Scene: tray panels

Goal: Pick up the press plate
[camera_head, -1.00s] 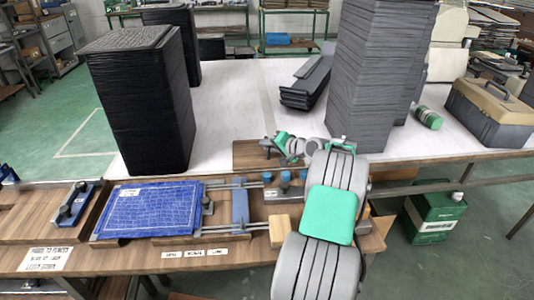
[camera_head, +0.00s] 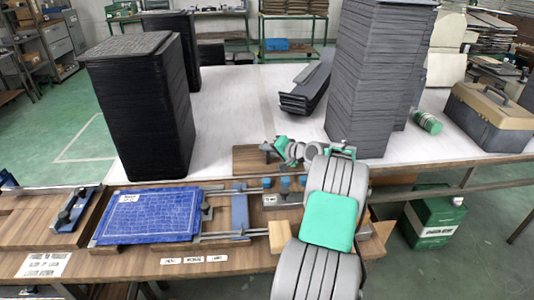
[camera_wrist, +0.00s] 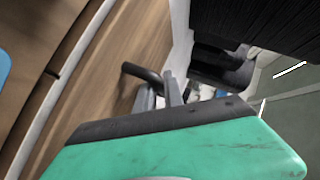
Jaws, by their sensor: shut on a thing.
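My gripper (camera_head: 268,149) is low over a wooden board (camera_head: 248,154) behind the bench's rails. It is shut on a small dark and grey piece, which I take for the press plate. In the wrist view a dark handle (camera_wrist: 142,73) and grey metal show just beyond my green gripper body. The plate's flat part is mostly hidden by my gripper, and I cannot tell whether it touches the board.
A blue gridded panel (camera_head: 150,214) lies on the bench at left, beside a blue bar (camera_head: 240,210) across metal rails. A black stack (camera_head: 140,115) and a tall grey stack (camera_head: 375,85) flank the gripper on the white table. Between them the table is largely clear.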

